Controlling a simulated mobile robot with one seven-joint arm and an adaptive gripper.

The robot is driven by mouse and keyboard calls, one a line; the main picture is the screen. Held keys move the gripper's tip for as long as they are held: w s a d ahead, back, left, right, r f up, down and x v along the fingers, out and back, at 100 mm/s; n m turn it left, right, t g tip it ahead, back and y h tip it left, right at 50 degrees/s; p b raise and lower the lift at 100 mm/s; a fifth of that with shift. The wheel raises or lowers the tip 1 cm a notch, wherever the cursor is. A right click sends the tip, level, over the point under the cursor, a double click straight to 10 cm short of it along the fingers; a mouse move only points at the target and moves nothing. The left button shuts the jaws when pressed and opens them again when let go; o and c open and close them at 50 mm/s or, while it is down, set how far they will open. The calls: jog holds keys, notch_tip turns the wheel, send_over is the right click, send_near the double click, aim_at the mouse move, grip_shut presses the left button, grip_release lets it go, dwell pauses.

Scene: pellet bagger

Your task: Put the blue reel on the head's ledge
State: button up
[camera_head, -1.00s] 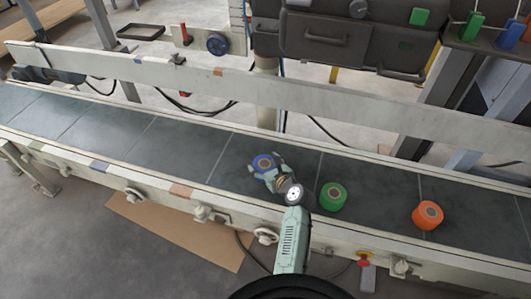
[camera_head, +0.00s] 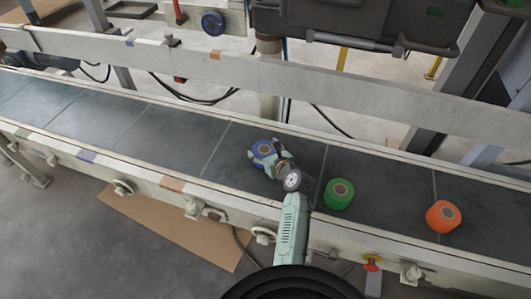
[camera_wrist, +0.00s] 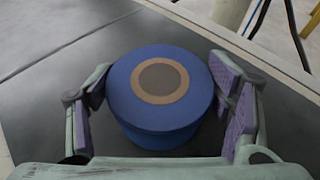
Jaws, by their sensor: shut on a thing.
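The blue reel (camera_head: 262,149) stands upright on the dark conveyor belt, with a brown ring and dark core on top. It fills the middle of the wrist view (camera_wrist: 150,125). My gripper (camera_head: 268,155) is around the reel, one finger on each side, and shut on it. In the wrist view, gaps still appear between the pads and the reel's top rim; contact lower down is hard to see. The head (camera_head: 355,30) is the dark machine body at the top of the head view; its ledge cannot be clearly made out.
A green reel (camera_head: 339,194) and an orange reel (camera_head: 443,216) stand on the conveyor belt (camera_head: 180,145) to the right. A pale guard rail (camera_head: 330,85) runs along the belt's far side. A red button (camera_head: 372,262) is on the near side. The belt's left part is clear.

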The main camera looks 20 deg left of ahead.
jog(key=o, duration=1.3)
jog(key=shift+r, duration=0.1)
jog(key=v, duration=1.2)
